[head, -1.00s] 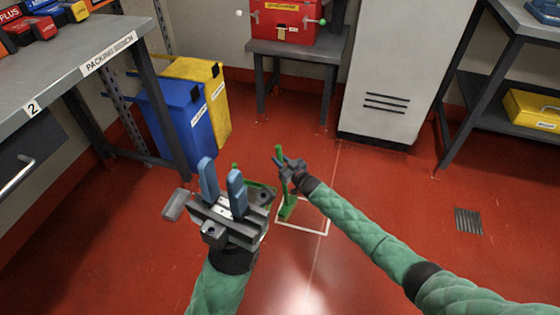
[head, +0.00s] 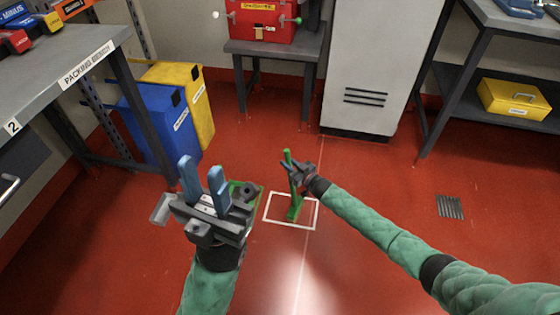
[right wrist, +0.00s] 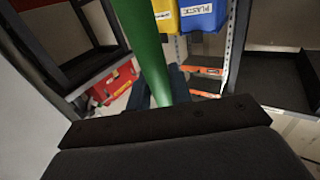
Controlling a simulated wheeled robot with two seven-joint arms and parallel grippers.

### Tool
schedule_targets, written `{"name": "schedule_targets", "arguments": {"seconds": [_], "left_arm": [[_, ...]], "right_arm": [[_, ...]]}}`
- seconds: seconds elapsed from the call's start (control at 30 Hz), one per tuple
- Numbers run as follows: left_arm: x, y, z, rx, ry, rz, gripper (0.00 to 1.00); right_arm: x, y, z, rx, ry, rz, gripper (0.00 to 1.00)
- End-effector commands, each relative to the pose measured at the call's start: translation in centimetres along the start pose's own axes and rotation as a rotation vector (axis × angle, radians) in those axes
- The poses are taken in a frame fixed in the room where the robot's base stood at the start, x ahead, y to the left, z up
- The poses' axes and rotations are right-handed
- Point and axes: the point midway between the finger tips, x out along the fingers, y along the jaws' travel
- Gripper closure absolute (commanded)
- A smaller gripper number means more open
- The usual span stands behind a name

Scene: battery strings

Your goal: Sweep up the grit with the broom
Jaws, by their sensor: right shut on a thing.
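The green broom (head: 294,209) is held nearly upright, its head at the floor inside a white outlined square. My right gripper (head: 293,168) is shut on its handle near the top; the green handle (right wrist: 147,50) also shows in the right wrist view. My left gripper (head: 204,184) is open and empty, its two blue fingers apart, in front of a green and dark object (head: 254,190) on the floor. That object is mostly hidden and I cannot tell what it is. I cannot make out any grit.
The white square (head: 317,213) is painted on the red floor. Blue (head: 155,125) and yellow (head: 195,105) bins stand by the packing bench (head: 75,55). A grey cabinet (head: 365,65) stands behind, and a floor grate (head: 450,207) lies right. The floor around the square is open.

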Motion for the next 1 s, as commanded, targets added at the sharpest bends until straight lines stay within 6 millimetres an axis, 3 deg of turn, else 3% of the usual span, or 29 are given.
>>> {"name": "schedule_targets", "arguments": {"seconds": [1.0], "left_arm": [[1.6, -0.1, -0.1, 0.000, 0.000, 0.000, 0.74]], "right_arm": [[-10.2, 6.8, 0.4, -0.001, 0.000, 0.000, 1.00]]}}
